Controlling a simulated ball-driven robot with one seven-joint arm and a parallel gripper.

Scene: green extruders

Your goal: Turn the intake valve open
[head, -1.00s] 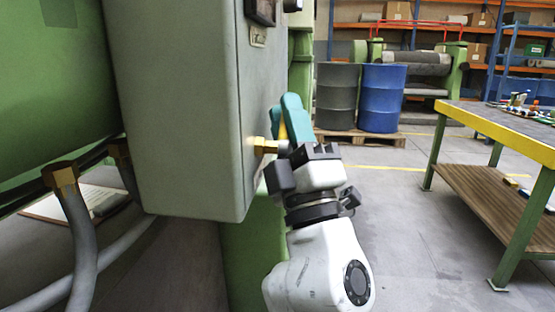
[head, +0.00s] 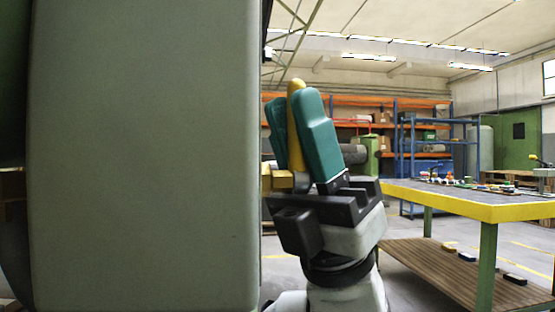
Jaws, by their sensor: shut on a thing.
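The intake valve shows in the head view as a brass fitting (head: 283,179) at the right edge of the grey-green cabinet, with a yellow lever handle (head: 296,130) standing upright from it. My gripper (head: 304,125) has two teal fingers pointing up, one on each side of the yellow handle. It is shut on the handle. The fingers and the black gripper body hide part of the handle and of the brass fitting.
The cabinet wall (head: 145,160) fills the left of the view. A workbench (head: 470,200) with a yellow edge and several small items stands on the right. Orange and blue shelves (head: 420,140) stand behind. Open floor shows between the cabinet and the bench.

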